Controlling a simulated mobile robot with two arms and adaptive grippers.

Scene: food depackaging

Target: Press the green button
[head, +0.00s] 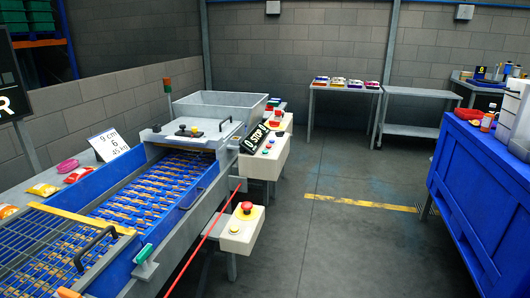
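A pale control box (274,158) stands at the right side of the blue conveyor machine (160,185), with several small buttons on its sloped top, too small for me to tell a green one for certain. A black sign reading "STOP" (256,136) stands at its left edge. A nearer pale box (238,234) carries a red mushroom button (246,207) on a yellow base. A farther pale box (286,123) also has a red button (278,113). A small green part (145,253) sits on the conveyor's near right side. Neither of my grippers is in view.
A red cord (203,240) runs along the conveyor's right side. Grey floor (340,250) with a yellow line (362,203) is clear between the machine and a large blue container (475,185). Metal tables (342,88) stand at the back wall.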

